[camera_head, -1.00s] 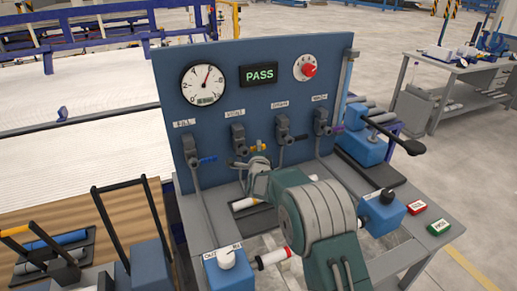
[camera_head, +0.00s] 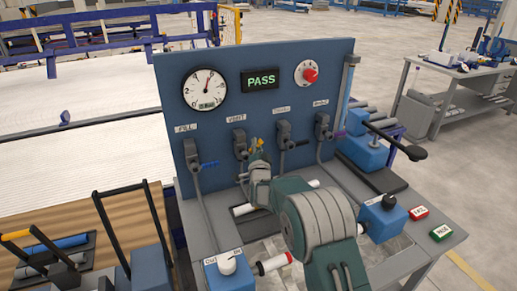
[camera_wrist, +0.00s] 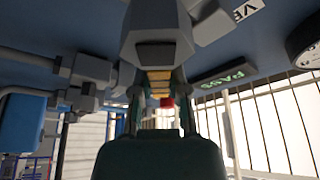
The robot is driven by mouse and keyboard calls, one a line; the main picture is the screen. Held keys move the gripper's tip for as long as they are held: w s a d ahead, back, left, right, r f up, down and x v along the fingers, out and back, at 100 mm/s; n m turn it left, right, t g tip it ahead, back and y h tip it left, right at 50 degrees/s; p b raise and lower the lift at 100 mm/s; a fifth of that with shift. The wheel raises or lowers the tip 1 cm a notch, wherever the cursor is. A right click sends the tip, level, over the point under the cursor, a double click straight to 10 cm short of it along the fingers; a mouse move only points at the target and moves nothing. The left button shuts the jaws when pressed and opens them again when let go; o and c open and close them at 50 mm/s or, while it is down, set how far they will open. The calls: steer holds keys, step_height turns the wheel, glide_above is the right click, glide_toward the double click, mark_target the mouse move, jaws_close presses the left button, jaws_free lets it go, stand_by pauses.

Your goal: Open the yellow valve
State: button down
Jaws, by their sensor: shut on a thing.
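The yellow valve (camera_head: 240,143) is the second from the left on the blue panel, above a pipe and under a "VENT" label. Its yellow handle (camera_head: 260,141) shows only in small part behind my fingers. My gripper (camera_head: 256,151) is at the handle, just right of the valve body, with fingers pointing up toward it. In the wrist view my gripper (camera_wrist: 160,104) is shut on the yellow handle (camera_wrist: 158,84), which lies between the fingers below the grey valve body (camera_wrist: 157,35). The handle's exact angle is hard to tell.
The blue-handled valve (camera_head: 190,154) is to the left. A black-handled valve (camera_head: 283,134) and a purple-handled valve (camera_head: 321,124) are to the right. A gauge (camera_head: 205,90), a "PASS" display (camera_head: 260,81) and a red knob (camera_head: 310,74) are above. A clamped pipe (camera_head: 272,263) lies in front.

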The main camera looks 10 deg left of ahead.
mark_target(244, 152)
steer(key=n+y, duration=0.1)
steer(key=n, duration=0.1)
steer(key=s+a+n+y, duration=0.1)
steer(key=n, duration=0.2)
steer(key=r+n+y, duration=0.1)
steer(key=n, duration=0.1)
steer(key=shift+s+a+y, duration=0.2)
steer(key=shift+a+y, duration=0.1)
steer(key=shift+a, duration=0.1)
steer(key=n, duration=0.1)
steer(key=n+y, duration=0.1)
steer(key=n, duration=0.1)
steer(key=a+n+g+y, duration=0.1)
steer(key=shift+s+r+n, duration=0.1)
steer(key=shift+s+n, duration=0.2)
steer(key=shift+s, duration=0.1)
steer(key=shift+s+a+n+g+y, duration=0.15)
steer(key=shift+n+g+y, duration=0.1)
steer(key=shift+n, duration=0.3)
steer(key=shift+s+a+n+g+y, duration=0.15)
steer(key=shift+n+y, duration=0.1)
steer(key=shift+n, duration=0.3)
steer(key=c, duration=0.6)
jaws_free()
steer(key=shift+w+a, duration=0.1)
steer(key=shift+r, duration=0.15)
steer(key=v, duration=1.2)
